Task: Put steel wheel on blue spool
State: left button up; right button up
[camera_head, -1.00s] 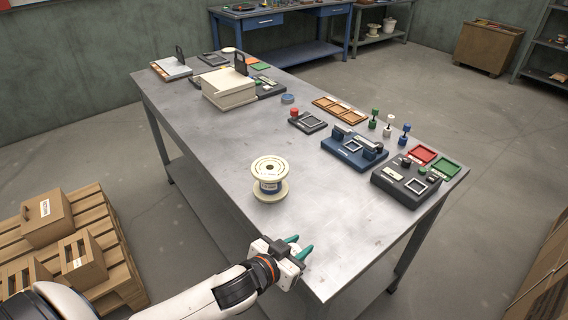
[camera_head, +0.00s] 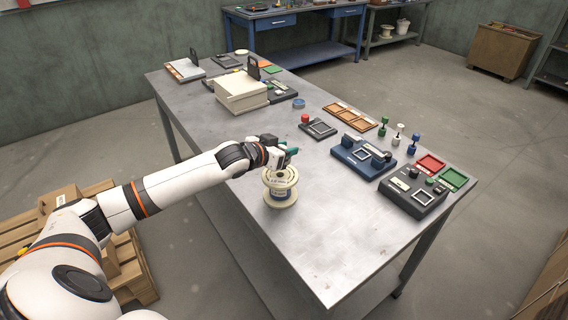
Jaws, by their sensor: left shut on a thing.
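My left gripper (camera_head: 291,153), with teal fingers, is right at the back of the spool's top rim. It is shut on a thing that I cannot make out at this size. Whether the fingers touch the spool is unclear. I cannot pick out a steel wheel. My right gripper is out of view.
A blue fixture (camera_head: 362,158) and a dark control box (camera_head: 413,193) stand at the right. Red (camera_head: 431,164) and green (camera_head: 453,179) trays lie beyond. A cream box (camera_head: 241,94) stands farther back. The table's near corner is clear.

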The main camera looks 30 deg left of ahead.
aim_at(285, 171)
pick_arm(q)
notch_tip(285, 171, down, 5)
jog(key=shift+r, duration=0.1)
jog(key=o, duration=1)
jog(key=shift+o, duration=0.2)
jog(key=v, duration=1.2)
jog(key=shift+b, duration=0.45)
